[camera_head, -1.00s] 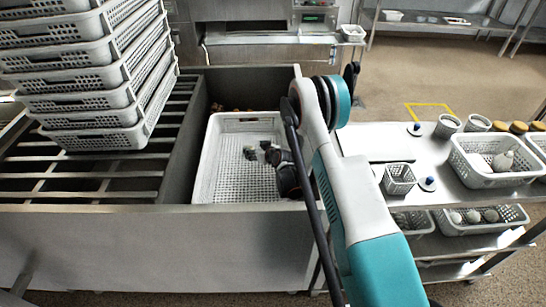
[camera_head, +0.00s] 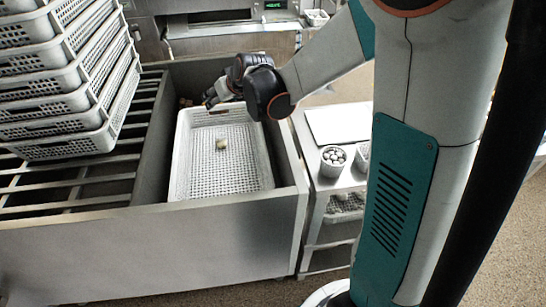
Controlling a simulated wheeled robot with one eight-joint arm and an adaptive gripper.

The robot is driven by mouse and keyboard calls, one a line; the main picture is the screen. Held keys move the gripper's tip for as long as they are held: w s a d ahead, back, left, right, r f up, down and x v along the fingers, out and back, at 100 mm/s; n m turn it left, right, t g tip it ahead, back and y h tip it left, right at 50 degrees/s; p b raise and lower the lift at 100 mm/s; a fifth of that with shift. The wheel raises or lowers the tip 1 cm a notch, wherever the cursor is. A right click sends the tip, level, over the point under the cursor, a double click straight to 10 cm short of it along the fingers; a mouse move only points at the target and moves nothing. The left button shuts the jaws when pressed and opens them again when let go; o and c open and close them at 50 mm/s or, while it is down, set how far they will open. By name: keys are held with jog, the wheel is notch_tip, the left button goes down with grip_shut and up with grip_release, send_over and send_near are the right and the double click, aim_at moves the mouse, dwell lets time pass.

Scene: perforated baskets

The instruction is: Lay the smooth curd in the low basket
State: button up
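The low basket (camera_head: 181,160) is a white perforated tray inside a grey metal bin. A small pale yellowish piece, which looks like the smooth curd (camera_head: 222,144), lies on its floor, a little behind the middle. My gripper (camera_head: 212,97) is above the back rim of the basket, behind and apart from the piece. Its fingers are small and dark here, and I cannot tell how far apart they are.
A stack of white perforated baskets (camera_head: 60,95) stands on the slatted rack at left. A metal shelf unit at right holds a small container of round pale items (camera_head: 333,160). My arm covers much of the right side.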

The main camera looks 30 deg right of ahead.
jog(key=s+r+g, duration=0.1)
jog(key=s+r, duration=0.2)
jog(key=s, duration=0.6)
jog(key=s+r, duration=0.4)
jog(key=s, duration=0.5)
jog(key=s+f+m+g+h, duration=0.1)
jog(key=s+f, duration=0.1)
jog(key=s, duration=1.3)
jog(key=shift+m+h, duration=0.3)
jog(key=shift+h, duration=0.1)
jog(key=shift+s+d+f, duration=0.1)
